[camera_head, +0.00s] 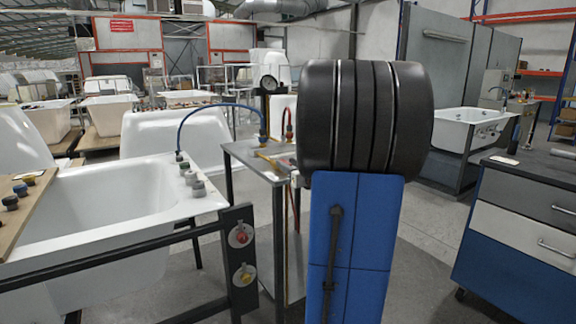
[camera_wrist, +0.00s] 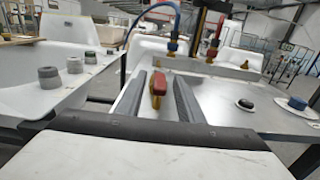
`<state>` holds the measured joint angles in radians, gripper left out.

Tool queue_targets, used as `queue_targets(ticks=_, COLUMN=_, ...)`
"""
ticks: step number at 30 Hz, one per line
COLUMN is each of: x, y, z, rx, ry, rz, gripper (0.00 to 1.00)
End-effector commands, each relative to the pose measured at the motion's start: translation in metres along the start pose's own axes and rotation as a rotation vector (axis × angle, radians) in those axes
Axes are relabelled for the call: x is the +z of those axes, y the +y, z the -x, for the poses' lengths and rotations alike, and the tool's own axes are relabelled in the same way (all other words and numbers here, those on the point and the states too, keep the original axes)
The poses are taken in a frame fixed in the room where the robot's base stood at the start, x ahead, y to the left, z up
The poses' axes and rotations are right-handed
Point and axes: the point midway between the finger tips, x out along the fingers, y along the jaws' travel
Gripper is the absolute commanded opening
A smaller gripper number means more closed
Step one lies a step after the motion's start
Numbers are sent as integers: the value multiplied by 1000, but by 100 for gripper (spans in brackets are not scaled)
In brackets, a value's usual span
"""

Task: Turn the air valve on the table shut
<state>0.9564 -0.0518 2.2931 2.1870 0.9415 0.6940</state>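The air valve (camera_wrist: 158,88), with a red lever and brass body, shows in the wrist view above the grey metal table (camera_wrist: 222,112). Its lever points roughly along my fingers. My gripper (camera_wrist: 159,79) is open, with one dark finger on each side of the valve and a visible gap to each. I cannot tell how deep the valve lies between the fingers. In the head view the table (camera_head: 243,152) stands left of my arm, which hides much of its right side. My gripper and the valve cannot be made out clearly there.
A pressure gauge (camera_head: 268,84) and a blue hose (camera_head: 205,106) rise at the table's back. A white bathtub shell (camera_head: 90,205) stands left, with grey knobs (camera_wrist: 72,65) on its rim. A drawer cabinet (camera_head: 525,215) is at the right. Floor is clear between it and my arm.

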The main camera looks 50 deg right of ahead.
Motion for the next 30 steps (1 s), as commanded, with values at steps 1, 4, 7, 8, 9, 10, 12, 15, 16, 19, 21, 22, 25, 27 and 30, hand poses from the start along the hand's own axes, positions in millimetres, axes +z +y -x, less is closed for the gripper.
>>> queue_targets(ticks=1, x=0, y=0, z=-2, rx=0, ry=0, rz=0, gripper=34)
queue_targets(ticks=4, x=0, y=0, z=-4, rx=0, ry=1, rz=0, gripper=34)
queue_targets(ticks=7, x=0, y=0, z=-4, rx=0, ry=1, rz=1, gripper=34)
queue_targets(ticks=8, x=0, y=0, z=-4, rx=0, ry=1, rz=1, gripper=34)
queue_targets(ticks=9, x=0, y=0, z=-4, rx=0, ry=1, rz=1, gripper=34)
queue_targets(ticks=10, x=0, y=0, z=-4, rx=0, ry=1, rz=1, gripper=34)
queue_targets(ticks=12, x=0, y=0, z=-4, rx=0, ry=0, rz=0, gripper=22)
queue_targets(ticks=15, x=0, y=0, z=-4, rx=0, ry=0, rz=0, gripper=0)
queue_targets(ticks=16, x=0, y=0, z=-4, rx=0, ry=0, rz=0, gripper=0)
queue_targets(ticks=19, x=0, y=0, z=-4, rx=0, ry=0, rz=0, gripper=0)
queue_targets(ticks=21, x=0, y=0, z=-4, rx=2, ry=0, rz=0, gripper=0)
queue_targets(ticks=22, x=0, y=0, z=-4, rx=3, ry=0, rz=0, gripper=0)
queue_targets(ticks=25, x=0, y=-2, z=-4, rx=17, ry=0, rz=0, gripper=0)
queue_targets(ticks=27, x=-1, y=-4, z=-4, rx=34, ry=1, rz=0, gripper=0)
queue_targets(ticks=30, x=-1, y=-8, z=-4, rx=72, ry=1, rz=1, gripper=0)
